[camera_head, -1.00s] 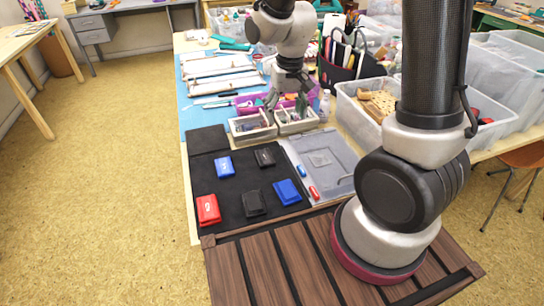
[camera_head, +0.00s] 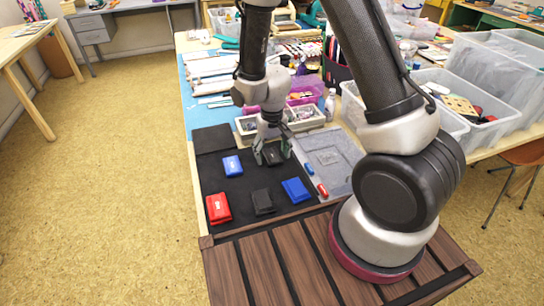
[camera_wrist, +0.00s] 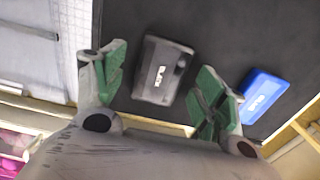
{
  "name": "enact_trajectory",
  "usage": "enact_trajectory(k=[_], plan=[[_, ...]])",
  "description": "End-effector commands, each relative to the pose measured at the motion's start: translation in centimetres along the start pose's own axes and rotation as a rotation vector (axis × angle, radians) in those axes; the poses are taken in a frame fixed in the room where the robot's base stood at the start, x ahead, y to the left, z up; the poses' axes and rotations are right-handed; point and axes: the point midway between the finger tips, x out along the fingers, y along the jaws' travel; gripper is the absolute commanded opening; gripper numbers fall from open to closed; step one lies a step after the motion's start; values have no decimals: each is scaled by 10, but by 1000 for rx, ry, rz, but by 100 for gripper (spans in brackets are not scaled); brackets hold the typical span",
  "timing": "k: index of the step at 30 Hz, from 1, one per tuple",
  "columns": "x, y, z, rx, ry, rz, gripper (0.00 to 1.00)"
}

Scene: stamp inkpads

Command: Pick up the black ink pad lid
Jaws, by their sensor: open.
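The black ink pad lid (camera_wrist: 163,70), a dark block with pale lettering, lies on the black mat between my fingers in the wrist view. In the head view, the lid (camera_head: 273,158) is partly hidden by my gripper (camera_head: 272,152). My gripper (camera_wrist: 160,88) is open, with one green-padded finger on each side of the lid and a visible gap to each. Whether the fingertips are at the lid's height is hard to tell. A second black ink pad piece (camera_head: 262,201) lies nearer the front of the mat.
A blue lid (camera_head: 233,165) lies left of my gripper; it also shows in the wrist view (camera_wrist: 262,95). A red pad (camera_head: 218,208) and another blue piece (camera_head: 295,190) lie at the front.

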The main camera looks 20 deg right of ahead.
Motion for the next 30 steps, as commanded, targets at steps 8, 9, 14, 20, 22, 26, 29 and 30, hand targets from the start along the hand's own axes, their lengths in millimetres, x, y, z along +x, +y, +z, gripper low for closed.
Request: enact_trajectory(k=[8,9,14,20,22,26,29,30], plan=[[-1,0,0,0,0,0,46],[-1,0,0,0,0,0,39],[-1,0,0,0,0,0,34],[-1,0,0,0,0,0,33],[-4,0,0,0,1,0,33],[-15,0,-1,0,3,-1,33],[-33,0,-1,0,5,-2,33],[-42,0,-2,0,6,-2,33]])
